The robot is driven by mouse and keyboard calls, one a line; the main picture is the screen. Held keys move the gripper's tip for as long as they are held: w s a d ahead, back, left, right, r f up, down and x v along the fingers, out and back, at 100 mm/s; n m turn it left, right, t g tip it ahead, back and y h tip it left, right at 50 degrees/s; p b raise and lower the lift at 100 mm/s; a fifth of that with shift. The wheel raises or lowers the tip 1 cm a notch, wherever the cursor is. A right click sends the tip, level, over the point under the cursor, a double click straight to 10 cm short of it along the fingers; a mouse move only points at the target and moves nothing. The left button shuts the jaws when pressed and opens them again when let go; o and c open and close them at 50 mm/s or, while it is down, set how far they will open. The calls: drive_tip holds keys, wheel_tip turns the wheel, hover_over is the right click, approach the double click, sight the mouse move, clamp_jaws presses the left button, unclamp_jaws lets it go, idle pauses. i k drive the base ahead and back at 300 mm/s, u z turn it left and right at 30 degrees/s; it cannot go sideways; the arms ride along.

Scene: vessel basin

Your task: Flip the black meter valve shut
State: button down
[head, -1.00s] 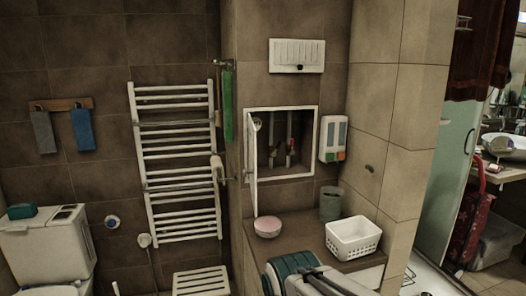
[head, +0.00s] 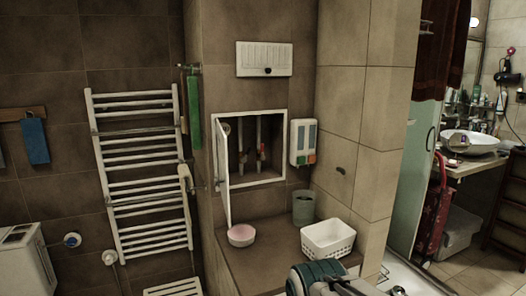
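The wall niche (head: 250,113) with a white frame stands open in the middle of the head view. Its white door (head: 222,172) is swung outward on the left side. Two vertical pipes show inside. A small dark fitting, seemingly the black meter valve (head: 242,157), sits on the left pipe; it is too small to tell its handle position. A small red part (head: 261,147) is on the right pipe. My arm shows at the bottom edge, below and right of the niche. My gripper is not visible.
A ledge below the niche holds a pink-and-white bowl (head: 241,235), a grey-green bin (head: 304,207) and a white basket (head: 328,238). A soap dispenser (head: 302,142) hangs right of the niche. A towel radiator (head: 139,170) is on the left wall.

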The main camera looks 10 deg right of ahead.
sight(243, 159)
drive_tip(key=z, duration=0.05)
drive_tip(key=i, duration=1)
